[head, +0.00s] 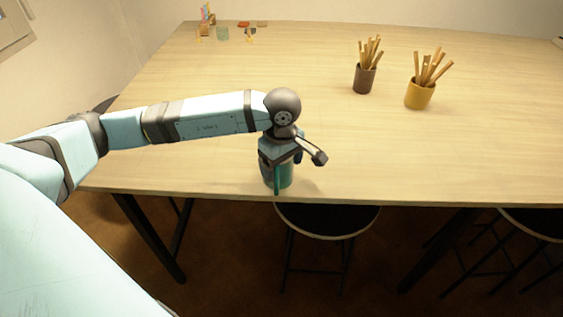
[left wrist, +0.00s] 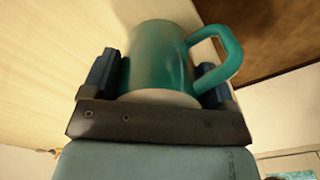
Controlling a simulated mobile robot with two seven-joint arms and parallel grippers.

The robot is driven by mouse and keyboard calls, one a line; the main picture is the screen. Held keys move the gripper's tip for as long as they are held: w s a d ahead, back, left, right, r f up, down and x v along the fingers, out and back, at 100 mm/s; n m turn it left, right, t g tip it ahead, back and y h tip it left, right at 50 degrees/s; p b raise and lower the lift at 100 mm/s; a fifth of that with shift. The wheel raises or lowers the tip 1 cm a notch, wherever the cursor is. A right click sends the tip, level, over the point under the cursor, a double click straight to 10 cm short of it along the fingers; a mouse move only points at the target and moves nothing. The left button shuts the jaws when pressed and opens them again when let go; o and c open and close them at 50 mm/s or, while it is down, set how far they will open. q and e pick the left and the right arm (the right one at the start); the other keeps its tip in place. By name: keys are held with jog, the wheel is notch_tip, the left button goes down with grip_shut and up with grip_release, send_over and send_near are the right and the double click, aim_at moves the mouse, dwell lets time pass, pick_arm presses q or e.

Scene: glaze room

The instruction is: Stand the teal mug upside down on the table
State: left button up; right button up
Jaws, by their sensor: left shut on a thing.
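The teal mug (head: 286,176) is at the front edge of the table (head: 430,150), below my left gripper (head: 281,163). In the left wrist view my left gripper (left wrist: 160,85) has its two dark fingers on either side of the mug (left wrist: 158,55) and is shut on it. The handle (left wrist: 232,48) sticks out to the right there. A pale end of the mug, which looks like its unglazed base, faces the palm, so the mug appears upside down. I cannot tell whether its lower end touches the table. My right gripper is in neither view.
A brown cup (head: 365,80) and a yellow cup (head: 419,95), both holding wooden sticks, stand toward the back right. A stool (head: 328,220) stands below the front edge. The table's middle is clear.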

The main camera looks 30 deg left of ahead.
pick_arm(q)
jog(key=shift+r, duration=0.1)
jog(key=shift+f, duration=0.2)
jog(key=o, duration=1)
notch_tip(320, 180, up, 12)
jog(key=shift+d+r+b, duration=0.1)
jog(key=shift+r+b, duration=0.1)
jog(key=shift+b, duration=0.2)
